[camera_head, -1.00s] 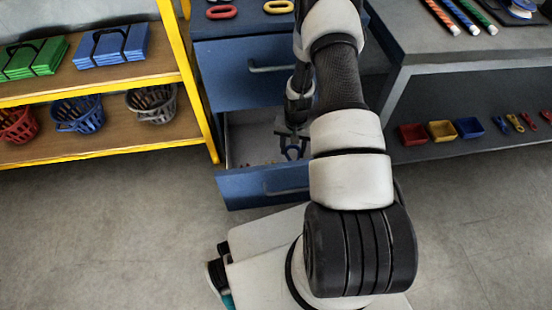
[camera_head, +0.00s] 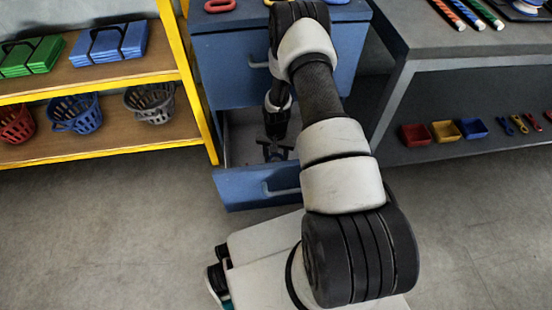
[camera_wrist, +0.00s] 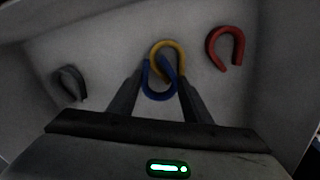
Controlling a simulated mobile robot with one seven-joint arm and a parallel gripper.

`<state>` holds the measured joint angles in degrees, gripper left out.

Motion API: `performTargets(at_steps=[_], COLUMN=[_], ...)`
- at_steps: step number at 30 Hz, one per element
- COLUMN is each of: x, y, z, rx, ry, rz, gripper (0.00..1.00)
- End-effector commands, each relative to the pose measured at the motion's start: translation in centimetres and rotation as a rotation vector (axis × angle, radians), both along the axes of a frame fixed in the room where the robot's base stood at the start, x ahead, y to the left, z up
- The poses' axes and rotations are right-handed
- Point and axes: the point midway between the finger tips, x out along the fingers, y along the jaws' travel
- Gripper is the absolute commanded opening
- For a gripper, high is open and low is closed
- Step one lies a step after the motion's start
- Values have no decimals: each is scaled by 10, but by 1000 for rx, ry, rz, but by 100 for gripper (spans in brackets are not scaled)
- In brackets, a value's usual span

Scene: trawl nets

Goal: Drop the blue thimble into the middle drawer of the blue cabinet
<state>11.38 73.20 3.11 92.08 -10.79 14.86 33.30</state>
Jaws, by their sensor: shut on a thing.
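The blue cabinet (camera_head: 222,68) has an open drawer (camera_head: 240,186) below its upper drawer front. My gripper (camera_head: 274,150) hangs over or inside that open drawer. In the wrist view my gripper (camera_wrist: 160,76) is shut on the blue thimble (camera_wrist: 160,97), a U-shaped piece between the fingers. The thimble is hard to make out in the head view. Whether it touches the drawer floor cannot be told.
Inside the drawer lie a yellow thimble (camera_wrist: 166,44) partly behind the blue one, a red thimble (camera_wrist: 238,45) at right and a dark grey one (camera_wrist: 71,82) at left. A yellow-framed shelf (camera_head: 186,70) stands left, a grey bench (camera_head: 460,55) right.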

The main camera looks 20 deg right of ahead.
Motion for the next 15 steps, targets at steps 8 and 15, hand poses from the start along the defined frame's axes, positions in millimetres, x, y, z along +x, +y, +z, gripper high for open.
performTargets(at_steps=[8, 15], x=[0, 0], y=[0, 0], z=[-2, -2], rx=[0, 0], ry=[0, 0], rz=[-1, -1], gripper=[21, 63])
